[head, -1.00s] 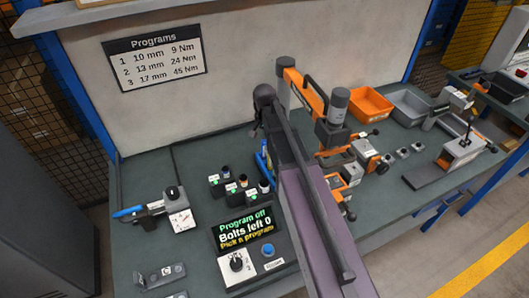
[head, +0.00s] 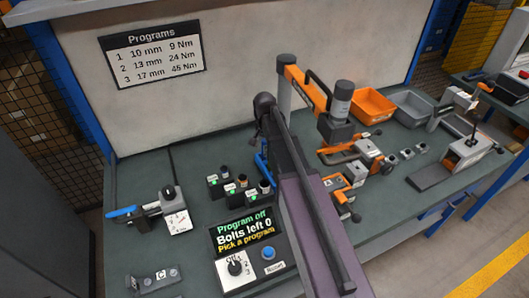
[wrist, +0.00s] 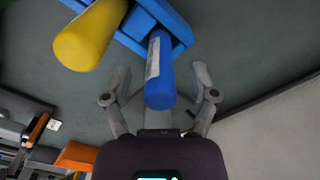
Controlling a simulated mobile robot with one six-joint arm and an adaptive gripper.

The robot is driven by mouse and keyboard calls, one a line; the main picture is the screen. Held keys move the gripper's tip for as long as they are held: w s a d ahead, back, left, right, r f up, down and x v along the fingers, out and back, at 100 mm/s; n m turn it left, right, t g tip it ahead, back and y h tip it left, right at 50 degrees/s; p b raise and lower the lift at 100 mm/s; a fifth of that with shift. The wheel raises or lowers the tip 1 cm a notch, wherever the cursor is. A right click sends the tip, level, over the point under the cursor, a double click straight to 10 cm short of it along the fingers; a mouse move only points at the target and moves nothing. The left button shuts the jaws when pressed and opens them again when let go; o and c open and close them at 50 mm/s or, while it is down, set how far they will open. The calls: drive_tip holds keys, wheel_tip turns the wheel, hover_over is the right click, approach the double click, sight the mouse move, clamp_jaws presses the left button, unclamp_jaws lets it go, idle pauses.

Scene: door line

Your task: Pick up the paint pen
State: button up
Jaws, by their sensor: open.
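In the wrist view, a blue cylinder (wrist: 160,75) with a white label stands in a blue holder (wrist: 180,30). A thicker yellow cylinder (wrist: 88,38) stands beside it in the same holder. I cannot tell for certain which of the two is the paint pen. My gripper (wrist: 159,72) is open, with one finger on each side of the blue cylinder and gaps visible to it. In the head view, the blue holder (head: 261,162) shows only in part; my arm hides most of it and both cylinders.
Small dark fixtures (head: 230,186) stand left of the holder, with a display (head: 243,229) in front. An orange-and-black tool stand (head: 335,130) and orange bin (head: 371,105) are to the right. The wall panel (head: 250,60) rises behind.

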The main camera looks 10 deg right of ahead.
drive_tip(key=shift+c, duration=0.2)
clamp_jaws()
drive_tip(key=shift+r, duration=0.15)
idle(0.3)
wheel_tip(320, 180, up, 10)
drive_tip(key=p, duration=1)
idle(0.7)
wheel_tip(320, 180, up, 7)
drive_tip(key=p, duration=0.7)
drive_tip(key=shift+s, duration=0.1)
